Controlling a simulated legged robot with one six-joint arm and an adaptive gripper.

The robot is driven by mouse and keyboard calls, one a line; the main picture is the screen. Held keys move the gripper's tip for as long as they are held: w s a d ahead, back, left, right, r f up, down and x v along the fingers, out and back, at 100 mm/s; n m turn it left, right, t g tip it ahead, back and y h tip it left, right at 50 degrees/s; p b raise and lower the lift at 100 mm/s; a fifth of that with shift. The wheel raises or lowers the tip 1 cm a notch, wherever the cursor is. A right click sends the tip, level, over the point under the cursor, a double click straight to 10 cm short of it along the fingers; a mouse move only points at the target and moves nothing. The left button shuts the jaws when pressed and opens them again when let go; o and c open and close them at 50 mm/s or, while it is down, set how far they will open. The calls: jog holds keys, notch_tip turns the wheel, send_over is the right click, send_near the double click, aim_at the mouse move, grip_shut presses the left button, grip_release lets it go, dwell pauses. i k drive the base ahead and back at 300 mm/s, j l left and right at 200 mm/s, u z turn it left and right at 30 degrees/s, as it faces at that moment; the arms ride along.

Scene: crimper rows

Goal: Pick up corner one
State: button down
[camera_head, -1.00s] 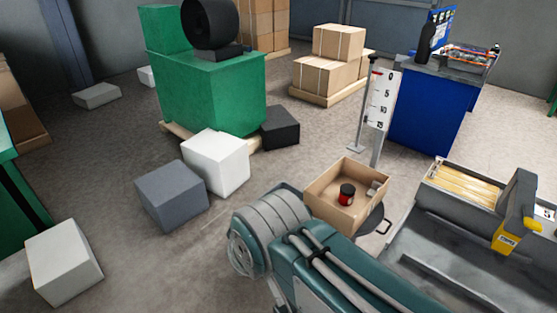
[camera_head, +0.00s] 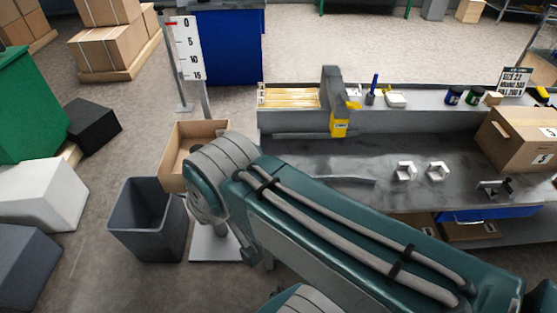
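Two small white angular pieces lie on the grey workbench (camera_head: 330,158): a left one (camera_head: 405,171) and a right one (camera_head: 437,171), side by side with a small gap. They look like corner pieces; I cannot tell which is corner one. My teal arm crosses the lower middle of the view, in front of the bench. My gripper does not show; no fingers are visible.
An open cardboard box (camera_head: 178,150) stands left of the bench, partly behind my arm. A dark grey bin (camera_head: 150,225) stands below it. A yellow-tagged grey press (camera_head: 334,100) and a closed carton (camera_head: 520,140) stand on the bench. Bench surface between them is mostly clear.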

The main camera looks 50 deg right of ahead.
aim_at(405, 172)
jog(key=z, duration=2.7)
jog(key=u, duration=2.1)
jog(key=l+z, duration=0.2)
jog(key=l, duration=0.25)
jog(key=l+z, duration=0.15)
jog(key=l, duration=0.25)
jog(key=i+l+z, duration=0.2)
jog(key=l, duration=0.2)
jog(key=l+z, duration=0.15)
jog(key=l, duration=0.3)
jog(key=i+l+z, duration=0.2)
jog(key=l, duration=0.15)
jog(key=k+l, duration=0.05)
